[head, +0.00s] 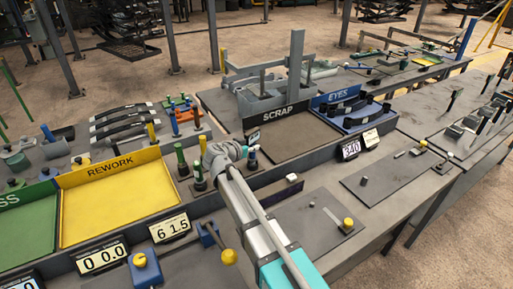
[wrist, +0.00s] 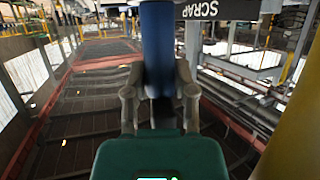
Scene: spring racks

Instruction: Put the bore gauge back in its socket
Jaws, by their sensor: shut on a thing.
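My gripper (head: 242,153) is over the rack strip between the yellow REWORK tray and the SCRAP tray. In the wrist view its two grey fingers (wrist: 160,92) are shut on an upright-looking blue handle (wrist: 157,45). I take this to be the bore gauge, but its tip is hidden. A bit of blue also shows at the gripper in the head view (head: 245,151). Green plug-like handles (head: 182,160) stand just left of the gripper. I cannot make out an empty socket.
The yellow REWORK tray (head: 118,210) is left and the SCRAP tray (head: 268,156) right, both with low walls. A blue EYES tray (head: 342,103) holds dark parts. Digital displays (head: 170,227) stand in front. A grey post (head: 296,65) rises behind SCRAP.

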